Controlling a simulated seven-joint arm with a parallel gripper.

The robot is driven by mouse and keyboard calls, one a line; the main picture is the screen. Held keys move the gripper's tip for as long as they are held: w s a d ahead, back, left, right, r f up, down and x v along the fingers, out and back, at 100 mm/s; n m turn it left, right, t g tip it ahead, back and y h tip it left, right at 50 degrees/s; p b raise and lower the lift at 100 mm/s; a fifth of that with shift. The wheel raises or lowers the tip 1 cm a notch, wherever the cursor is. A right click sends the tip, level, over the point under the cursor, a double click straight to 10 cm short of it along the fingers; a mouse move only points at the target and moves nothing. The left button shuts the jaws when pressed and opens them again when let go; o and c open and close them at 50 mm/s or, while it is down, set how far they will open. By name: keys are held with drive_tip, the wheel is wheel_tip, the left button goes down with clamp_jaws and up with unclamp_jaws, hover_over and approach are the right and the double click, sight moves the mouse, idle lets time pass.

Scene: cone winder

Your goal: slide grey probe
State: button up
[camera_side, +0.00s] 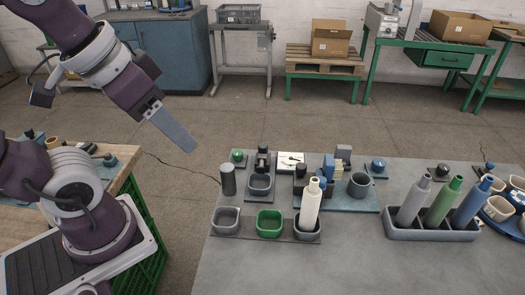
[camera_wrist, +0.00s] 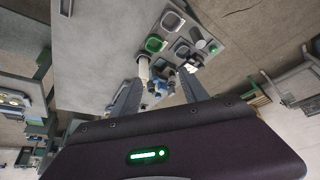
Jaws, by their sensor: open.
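Which thing is the grey probe is unclear to me. One candidate is a grey tapered cone (camera_side: 412,203), standing slightly tilted in the left place of a dark grey three-place holder (camera_side: 432,234), beside a green cone (camera_side: 443,202) and a blue cone (camera_side: 471,204). Another is an upright dark grey cylinder (camera_side: 228,180) at the left of the table. My gripper (camera_side: 190,146) is raised in the air, left of and above the work table, apart from everything. In the wrist view my gripper (camera_wrist: 161,78) shows two spread fingers with nothing held between them.
A white cone (camera_side: 310,205) stands in the right cup of a row, beside a green cup (camera_side: 269,223) and a grey cup (camera_side: 226,219). Several small blocks and knobs crowd the table's back edge. The grey table's (camera_side: 330,268) front is clear.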

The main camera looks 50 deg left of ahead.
drive_tip(key=w+a+r+n+g, duration=0.1)
drive_tip(key=w+a+r+n, duration=0.15)
drive_tip(key=w, duration=0.85)
drive_tip(key=n+g, duration=0.3)
drive_tip(key=g, duration=0.1)
hover_over(263, 146)
wheel_tip(263, 146, down, 26)
drive_tip(key=shift+r, duration=0.15)
wheel_tip(263, 146, down, 8)
drive_tip(key=shift+r, duration=0.25)
drive_tip(key=shift+c, duration=0.4)
clamp_jaws()
